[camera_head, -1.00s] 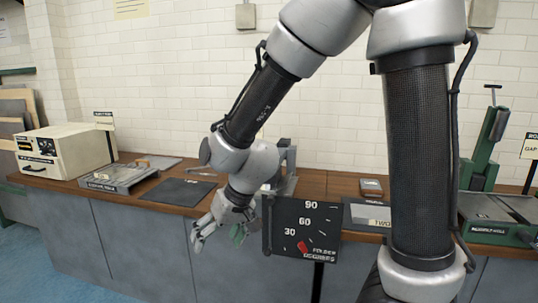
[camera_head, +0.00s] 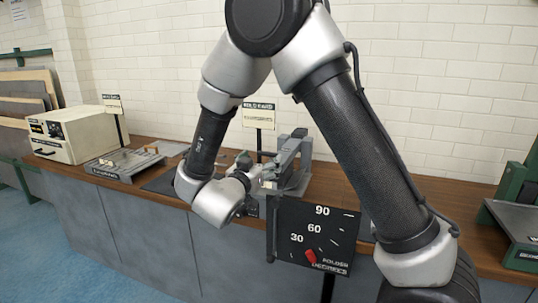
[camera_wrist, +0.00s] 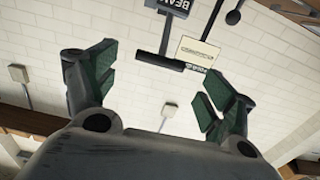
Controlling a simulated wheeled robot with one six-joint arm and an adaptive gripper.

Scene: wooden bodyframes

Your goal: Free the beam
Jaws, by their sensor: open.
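The folder, a grey metal machine (camera_head: 292,165), stands on the bench behind the dial board. Its beam cannot be told apart with certainty. My gripper (camera_head: 262,180) is beside the folder's left side, small and partly hidden by my wrist. In the wrist view my gripper (camera_wrist: 163,85) is open, with its green-padded fingers wide apart and nothing between them. A dark sign reading "BEAM" (camera_wrist: 174,7) shows at the top of that view. A dark bar (camera_wrist: 160,63) lies below it, beyond the fingertips. A rod with a round black knob (camera_wrist: 233,17) is right of it.
A cream box machine (camera_head: 75,137) and a grey tray (camera_head: 125,163) are left. Green machinery (camera_head: 518,215) is right.

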